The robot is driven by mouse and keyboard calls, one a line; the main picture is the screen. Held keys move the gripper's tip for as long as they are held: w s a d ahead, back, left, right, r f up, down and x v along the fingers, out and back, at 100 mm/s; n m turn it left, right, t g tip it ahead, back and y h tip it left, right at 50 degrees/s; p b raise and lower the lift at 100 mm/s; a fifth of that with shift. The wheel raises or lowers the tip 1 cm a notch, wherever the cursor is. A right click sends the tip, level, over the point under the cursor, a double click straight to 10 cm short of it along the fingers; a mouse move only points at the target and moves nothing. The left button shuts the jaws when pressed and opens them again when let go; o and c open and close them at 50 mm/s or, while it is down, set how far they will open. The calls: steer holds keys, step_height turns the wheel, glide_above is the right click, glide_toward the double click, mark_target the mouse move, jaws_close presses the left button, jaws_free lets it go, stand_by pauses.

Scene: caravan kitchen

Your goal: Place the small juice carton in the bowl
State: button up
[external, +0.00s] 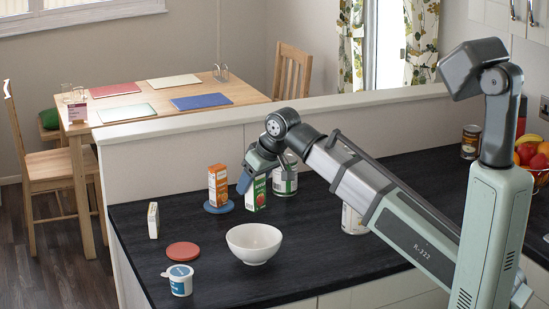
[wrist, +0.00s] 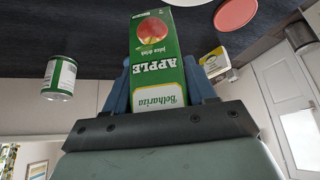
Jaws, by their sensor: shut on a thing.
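A small green apple juice carton (wrist: 158,62) stands between the blue fingers of my gripper (wrist: 157,85) in the wrist view. The fingers are shut on its two sides. In the external view the carton (external: 257,195) is upright below my gripper (external: 249,178), behind the bowl; I cannot tell whether its base touches the counter. The white bowl (external: 254,243) stands on the black counter and looks empty, in front of the carton. A white rim at the top edge of the wrist view may be the bowl.
An orange carton (external: 218,186) stands on a blue disc (external: 219,207) left of my gripper. A can (external: 285,180) stands close behind on the right. A red disc (external: 183,251), a white tub (external: 181,280) and a small box (external: 153,220) are at the left. Another can (external: 353,220) stands beneath my arm.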

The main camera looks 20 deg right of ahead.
mark_target(250, 197)
steer(key=s+a+n+g+y, duration=0.4)
steer(key=s+n, duration=0.4)
steer(key=n, duration=0.5)
steer(key=shift+g+h, duration=0.3)
steer(key=shift+g, duration=0.4)
steer(key=shift+w+d+f, duration=0.1)
steer(key=shift+f, duration=4.75)
steer(key=o, duration=1.2)
steer(key=shift+f, duration=0.1)
steer(key=v, duration=1.2)
steer(key=shift+o, duration=0.3)
